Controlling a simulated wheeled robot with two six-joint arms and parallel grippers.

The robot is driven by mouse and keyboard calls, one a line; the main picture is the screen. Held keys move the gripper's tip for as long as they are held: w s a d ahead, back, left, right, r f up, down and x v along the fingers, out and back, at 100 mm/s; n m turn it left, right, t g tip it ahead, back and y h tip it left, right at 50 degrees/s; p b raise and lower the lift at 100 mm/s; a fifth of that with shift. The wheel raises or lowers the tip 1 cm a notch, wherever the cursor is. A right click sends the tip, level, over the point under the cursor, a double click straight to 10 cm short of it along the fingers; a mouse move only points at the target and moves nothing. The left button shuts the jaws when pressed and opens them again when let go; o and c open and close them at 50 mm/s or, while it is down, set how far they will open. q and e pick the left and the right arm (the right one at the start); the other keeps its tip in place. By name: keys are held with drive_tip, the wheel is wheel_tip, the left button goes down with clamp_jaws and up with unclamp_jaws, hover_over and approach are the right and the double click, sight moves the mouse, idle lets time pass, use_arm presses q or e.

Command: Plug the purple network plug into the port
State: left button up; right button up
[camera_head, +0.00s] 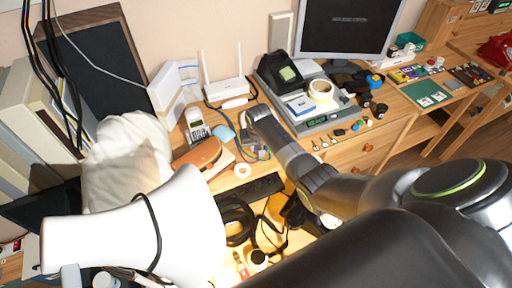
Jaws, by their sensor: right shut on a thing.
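My right gripper (254,116) reaches in from the right over the middle of the wooden desk, just in front of a white router (229,89) with two upright antennas. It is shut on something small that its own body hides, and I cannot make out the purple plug. A bundle of coloured cables (250,150) lies directly below the gripper. The port cannot be made out at this size. My left gripper is not in view.
A grey scale-like device (328,122) with boxes and a tape roll on it stands right of the gripper. A white phone (196,126) and a brown case (197,155) lie to the left. A large white lamp-like shape (185,225) blocks the lower left.

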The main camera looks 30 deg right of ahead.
drive_tip(key=o, duration=0.9)
drive_tip(key=shift+w, duration=0.1)
drive_tip(key=shift+c, duration=0.2)
drive_tip(key=shift+r, duration=0.1)
drive_tip(key=s+r, duration=0.3)
drive_tip(key=r, duration=1.4)
drive_tip(key=shift+s+a, duration=0.2)
drive_tip(key=shift+a, duration=0.15)
drive_tip(key=shift+s+f, duration=0.1)
